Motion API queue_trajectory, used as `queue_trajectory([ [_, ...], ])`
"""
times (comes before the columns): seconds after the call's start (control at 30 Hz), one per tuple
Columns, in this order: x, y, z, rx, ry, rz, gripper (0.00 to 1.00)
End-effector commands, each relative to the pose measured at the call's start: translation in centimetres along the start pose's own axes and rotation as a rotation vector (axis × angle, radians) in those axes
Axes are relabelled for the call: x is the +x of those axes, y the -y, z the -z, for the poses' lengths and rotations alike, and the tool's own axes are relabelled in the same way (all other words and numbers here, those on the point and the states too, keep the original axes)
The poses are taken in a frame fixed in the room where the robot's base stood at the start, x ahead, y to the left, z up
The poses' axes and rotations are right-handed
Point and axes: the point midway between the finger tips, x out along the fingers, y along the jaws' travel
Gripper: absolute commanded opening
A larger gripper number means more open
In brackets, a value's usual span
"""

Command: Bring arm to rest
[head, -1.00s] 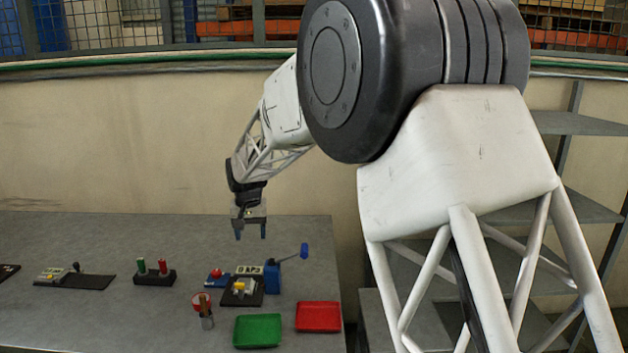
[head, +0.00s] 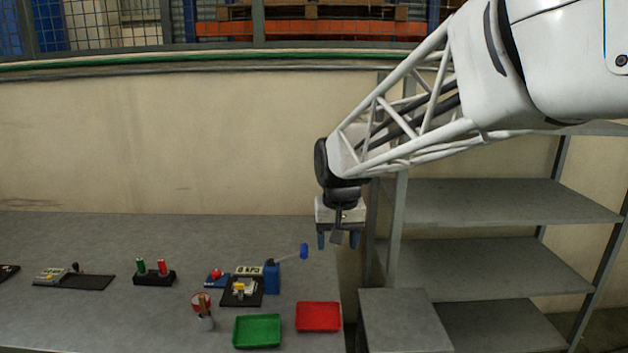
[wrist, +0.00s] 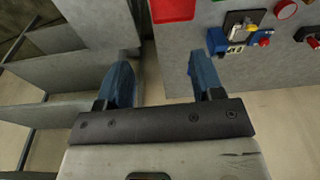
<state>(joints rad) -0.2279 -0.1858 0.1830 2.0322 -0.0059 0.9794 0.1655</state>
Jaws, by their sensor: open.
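My gripper (head: 337,240) hangs with its fingers down, near the right end of the grey table (head: 80,320) and above its surface. Its two blue fingers are apart, with nothing between them. In the wrist view the open fingers of my gripper (wrist: 160,85) show the gap between the table and the shelves beneath. My arm reaches in from the upper right of the head view.
A metal shelf unit (head: 500,200) stands to the right. On the table are a green tray (head: 257,331), a red tray (head: 318,317), a blue device with a lever (head: 272,278), a red-and-green holder (head: 153,278) and a black panel (head: 85,282).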

Motion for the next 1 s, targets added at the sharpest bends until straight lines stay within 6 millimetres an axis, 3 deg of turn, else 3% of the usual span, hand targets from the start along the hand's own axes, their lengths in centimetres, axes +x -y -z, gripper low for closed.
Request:
queue_trajectory([
  [0.2,-1.3,-3.5,-5.6,0.019,-0.023,-0.004,0.61],
  [0.47,-1.9,-6.8,-12.4,0.038,-0.046,-0.011,0.61],
  [1.0,-0.3,-11.2,-26.0,0.075,-0.091,-0.032,0.61],
])
